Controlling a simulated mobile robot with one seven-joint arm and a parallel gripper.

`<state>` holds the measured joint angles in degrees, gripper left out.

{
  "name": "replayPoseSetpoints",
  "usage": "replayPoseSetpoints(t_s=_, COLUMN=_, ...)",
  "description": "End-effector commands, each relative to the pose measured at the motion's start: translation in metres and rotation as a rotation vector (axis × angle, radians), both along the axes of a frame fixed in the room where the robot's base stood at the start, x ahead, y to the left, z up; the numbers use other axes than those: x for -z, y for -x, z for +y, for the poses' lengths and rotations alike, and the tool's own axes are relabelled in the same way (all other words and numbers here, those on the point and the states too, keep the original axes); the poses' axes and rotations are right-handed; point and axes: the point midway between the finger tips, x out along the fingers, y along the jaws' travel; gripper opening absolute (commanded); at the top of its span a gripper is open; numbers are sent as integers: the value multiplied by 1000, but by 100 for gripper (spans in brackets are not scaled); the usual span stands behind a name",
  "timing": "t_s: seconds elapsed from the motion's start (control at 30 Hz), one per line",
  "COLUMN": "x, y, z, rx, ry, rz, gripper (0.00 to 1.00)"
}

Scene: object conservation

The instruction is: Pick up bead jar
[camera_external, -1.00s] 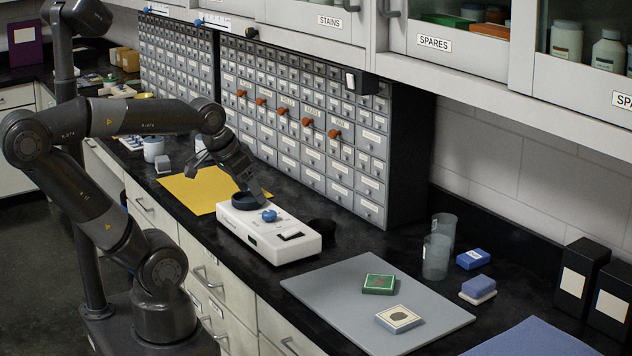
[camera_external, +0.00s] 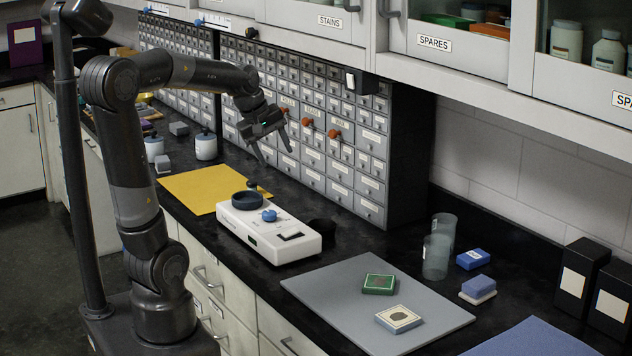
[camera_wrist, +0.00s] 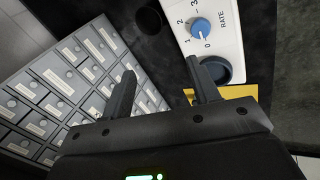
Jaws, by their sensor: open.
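I cannot tell for sure which thing is the bead jar. Two small white jars with dark lids stand at the back left of the counter in the external view, one jar (camera_external: 206,146) beyond the yellow mat and the other jar (camera_external: 154,147) to its left. A dark cup (camera_external: 321,233) stands behind the white device; it also shows in the wrist view (camera_wrist: 150,18). My gripper (camera_external: 276,156) is open and empty, raised in front of the drawer cabinet. In the wrist view my gripper (camera_wrist: 161,66) has its fingers apart with nothing between them.
The white device (camera_external: 282,240) has a blue knob (camera_wrist: 201,28) and a dark round dish (camera_external: 246,200). A yellow mat (camera_external: 190,190) lies left of it. A tall drawer cabinet (camera_external: 345,175) with orange knobs stands close behind. A grey mat (camera_external: 330,290) lies to the right.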

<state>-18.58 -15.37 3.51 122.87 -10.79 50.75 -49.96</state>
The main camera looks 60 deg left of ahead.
Motion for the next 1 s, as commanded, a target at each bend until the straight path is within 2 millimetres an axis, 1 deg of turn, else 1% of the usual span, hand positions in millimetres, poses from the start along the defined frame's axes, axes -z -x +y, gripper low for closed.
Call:
replayPoseSetpoints(t_s=0.03, x=4, y=-12, z=21, rx=-116, ry=49, rz=10, gripper=55)
replayPoseSetpoints(t_s=0.1, x=8, y=-26, z=48, rx=-284, ry=122, rz=14, gripper=55)
replayPoseSetpoints(t_s=0.17, x=14, y=-37, z=73, rx=-430, ry=182, rz=18, gripper=55)
replayPoseSetpoints(t_s=0.2, x=18, y=-44, z=90, rx=-527, ry=223, rz=20, gripper=55)
replayPoseSetpoints(t_s=0.27, x=25, y=-52, z=116, rx=-672, ry=283, rz=22, gripper=55)
replayPoseSetpoints(t_s=0.3, x=31, y=-57, z=134, rx=-768, ry=322, rz=22, gripper=55)
replayPoseSetpoints(t_s=0.37, x=40, y=-63, z=162, rx=-914, ry=381, rz=22, gripper=55)
replayPoseSetpoints(t_s=0.4, x=47, y=-66, z=181, rx=-1010, ry=420, rz=22, gripper=55)
replayPoseSetpoints(t_s=0.43, x=52, y=-68, z=195, rx=-1083, ry=449, rz=21, gripper=55)
replayPoseSetpoints(t_s=0.5, x=65, y=-69, z=228, rx=-1246, ry=514, rz=18, gripper=55)
replayPoseSetpoints(t_s=0.6, x=83, y=-69, z=268, rx=-1445, ry=595, rz=12, gripper=55)
replayPoseSetpoints(t_s=0.7, x=97, y=-66, z=298, rx=-1595, ry=655, rz=4, gripper=55)
replayPoseSetpoints(t_s=0.8, x=106, y=-63, z=316, rx=-1687, ry=693, rz=-1, gripper=55)
replayPoseSetpoints(t_s=0.9, x=111, y=-62, z=324, rx=-1729, ry=710, rz=-4, gripper=55)
replayPoseSetpoints(t_s=1.0, x=119, y=-65, z=325, rx=-1736, ry=714, rz=-2, gripper=55)
